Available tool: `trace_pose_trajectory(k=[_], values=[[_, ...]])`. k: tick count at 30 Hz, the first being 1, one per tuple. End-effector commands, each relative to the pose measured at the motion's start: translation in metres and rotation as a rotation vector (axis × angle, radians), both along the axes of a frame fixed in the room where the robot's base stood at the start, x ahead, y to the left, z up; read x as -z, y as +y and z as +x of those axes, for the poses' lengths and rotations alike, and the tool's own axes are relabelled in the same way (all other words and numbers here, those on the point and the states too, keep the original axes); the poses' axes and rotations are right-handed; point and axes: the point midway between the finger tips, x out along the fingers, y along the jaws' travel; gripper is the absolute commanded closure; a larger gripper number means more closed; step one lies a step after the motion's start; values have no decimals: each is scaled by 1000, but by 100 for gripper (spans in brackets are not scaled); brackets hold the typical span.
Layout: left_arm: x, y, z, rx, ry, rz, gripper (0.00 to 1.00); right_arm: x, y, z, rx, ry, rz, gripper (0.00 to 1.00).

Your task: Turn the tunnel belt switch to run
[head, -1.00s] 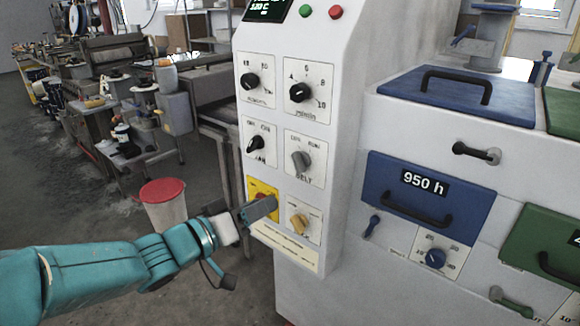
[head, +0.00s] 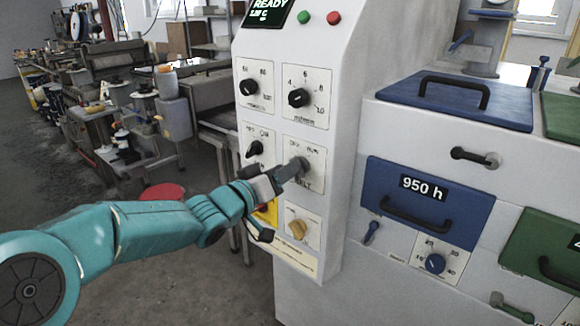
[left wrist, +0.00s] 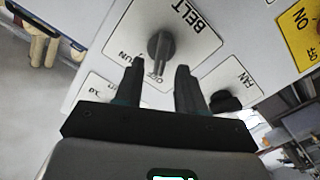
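The grey belt switch knob (head: 303,167) sits on a white plate marked BELT on the machine's control panel. In the left wrist view the knob (left wrist: 160,45) is just ahead of my fingertips, and its handle appears to point toward the OFF mark rather than RUN. My left gripper (head: 285,173) reaches up to this plate and partly covers it in the head view. In the left wrist view its two black fingers (left wrist: 160,68) are apart, with the knob lined up between them and a gap on both sides. My right gripper is not in view.
The black FAN knob (head: 254,149) is left of the belt switch. Two dials are above; a yellow knob (head: 298,229) is below. A yellow plate (head: 266,213) is partly behind my arm. A blue drawer (head: 427,205) is to the right. A red-topped bin (head: 162,191) stands behind my arm.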

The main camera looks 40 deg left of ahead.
Motion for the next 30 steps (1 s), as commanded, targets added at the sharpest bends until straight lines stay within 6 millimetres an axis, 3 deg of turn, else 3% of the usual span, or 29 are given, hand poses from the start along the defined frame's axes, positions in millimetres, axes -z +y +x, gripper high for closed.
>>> trace_pose_trajectory(k=[6, 15, 16, 19, 20, 30], values=[[0, -3, 23, 0, 1, 0, 61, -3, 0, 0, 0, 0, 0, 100], [0, -2, 26, 0, -1, -1, 61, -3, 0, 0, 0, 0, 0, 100], [0, -2, 26, 0, -1, -1, 64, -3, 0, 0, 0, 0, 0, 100], [0, -2, 26, 0, -1, -1, 96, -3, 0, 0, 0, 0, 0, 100], [0, -2, 26, 0, -1, -1, 100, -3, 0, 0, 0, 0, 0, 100], [1, -3, 26, 0, -2, 25, 100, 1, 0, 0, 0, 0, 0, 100]])
